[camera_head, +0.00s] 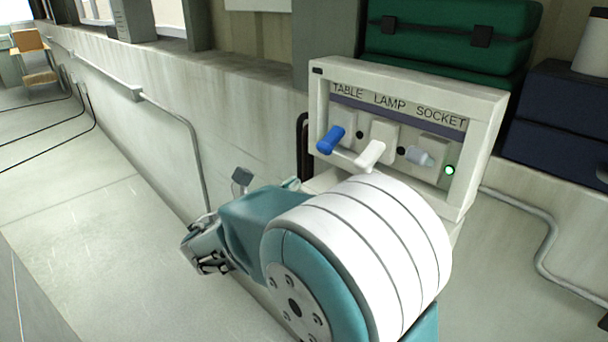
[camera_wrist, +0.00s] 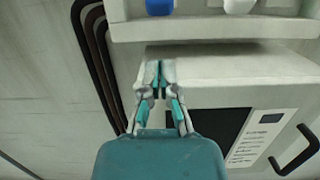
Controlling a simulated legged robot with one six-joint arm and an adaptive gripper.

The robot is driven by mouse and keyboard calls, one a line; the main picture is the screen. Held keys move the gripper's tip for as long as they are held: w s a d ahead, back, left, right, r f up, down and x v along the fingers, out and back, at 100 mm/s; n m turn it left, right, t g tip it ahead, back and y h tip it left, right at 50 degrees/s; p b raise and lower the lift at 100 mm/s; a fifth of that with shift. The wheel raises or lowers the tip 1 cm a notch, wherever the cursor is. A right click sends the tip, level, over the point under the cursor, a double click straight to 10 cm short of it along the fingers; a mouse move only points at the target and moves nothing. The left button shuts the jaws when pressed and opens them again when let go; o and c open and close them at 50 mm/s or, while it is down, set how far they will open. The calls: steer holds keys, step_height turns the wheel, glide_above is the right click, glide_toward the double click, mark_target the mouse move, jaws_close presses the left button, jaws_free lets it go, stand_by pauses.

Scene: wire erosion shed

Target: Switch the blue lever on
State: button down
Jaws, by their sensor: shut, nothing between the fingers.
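The blue lever (camera_head: 330,140) is the leftmost of three on a pale panel (camera_head: 478,187), under the word TABLE. Its handle sticks out toward the lower left, and a small dark indicator (camera_head: 360,134) sits to its right. In the wrist view only the lower end of the blue lever (camera_wrist: 159,6) shows at the top edge. My gripper (camera_wrist: 156,76) is shut and empty, below the panel and apart from the lever. In the head view my gripper (camera_head: 207,257) is left of and below the panel.
A white lever (camera_head: 371,153) and a grey lever (camera_head: 417,156) are right of the blue one; a green light (camera_head: 450,170) glows beside the grey one. Green cases (camera_head: 450,50) stand behind. Dark cables (camera_wrist: 98,60) hang left of the cabinet. The floor at left is clear.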

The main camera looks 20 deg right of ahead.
mark_target(331, 141)
steer(key=x, duration=0.9)
steer(key=shift+s, duration=0.1)
steer(key=shift+a, duration=0.1)
steer(key=shift+a+r+y, duration=0.15)
steer(key=shift+y, duration=0.25)
steer(key=shift+s+a+r+g+y, duration=0.15)
steer(key=shift+a+r+g+y, duration=0.1)
steer(key=shift+g+y, duration=0.2)
